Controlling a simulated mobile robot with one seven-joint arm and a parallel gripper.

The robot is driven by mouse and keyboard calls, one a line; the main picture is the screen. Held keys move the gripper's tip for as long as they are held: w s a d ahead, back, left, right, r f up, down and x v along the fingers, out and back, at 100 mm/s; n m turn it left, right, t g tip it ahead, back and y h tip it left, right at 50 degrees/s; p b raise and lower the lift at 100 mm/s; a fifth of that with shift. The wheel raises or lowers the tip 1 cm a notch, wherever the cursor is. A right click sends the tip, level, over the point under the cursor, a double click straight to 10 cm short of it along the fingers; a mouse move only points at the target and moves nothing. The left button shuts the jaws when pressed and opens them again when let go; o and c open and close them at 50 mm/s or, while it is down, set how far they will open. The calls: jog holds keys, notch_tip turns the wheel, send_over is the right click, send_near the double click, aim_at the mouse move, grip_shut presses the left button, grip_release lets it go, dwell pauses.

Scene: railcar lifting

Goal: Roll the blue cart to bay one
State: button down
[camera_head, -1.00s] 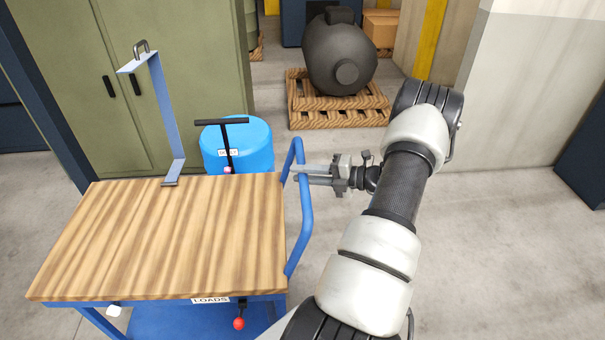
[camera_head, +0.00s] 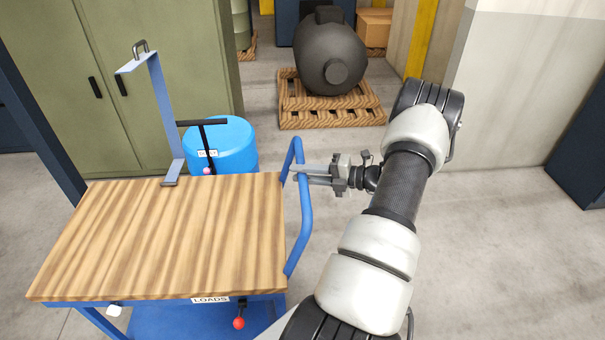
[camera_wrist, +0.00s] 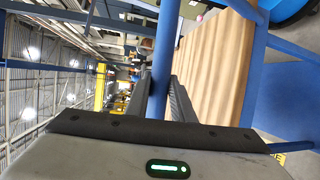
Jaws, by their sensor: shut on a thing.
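The blue cart has a wooden top (camera_head: 170,235) and a blue push handle (camera_head: 303,215) at its right end. A "LOADS" label (camera_head: 210,299) and a red knob (camera_head: 239,323) show on its near side. My gripper (camera_head: 302,174) is shut on the far part of the handle. In the wrist view the blue handle bar (camera_wrist: 164,60) runs between my two fingers (camera_wrist: 167,98), with the wooden top (camera_wrist: 222,65) to the right. The cart's wheels are hidden, and no bay marking is readable.
A blue drum (camera_head: 232,147) with a black T-shaped handle in front stands behind the cart. Green cabinets (camera_head: 150,80) are at the back left. A dark tank (camera_head: 329,58) sits on a wooden pallet (camera_head: 330,113). Open floor (camera_head: 480,240) lies to the right.

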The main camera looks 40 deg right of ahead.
jog(key=shift+d, duration=0.1)
jog(key=c, duration=1.5)
grip_release()
jog(key=shift+c, duration=0.2)
jog(key=b+v, duration=0.1)
jog(key=v, duration=1.6)
jog(key=shift+r, duration=0.15)
jog(key=shift+s, duration=0.1)
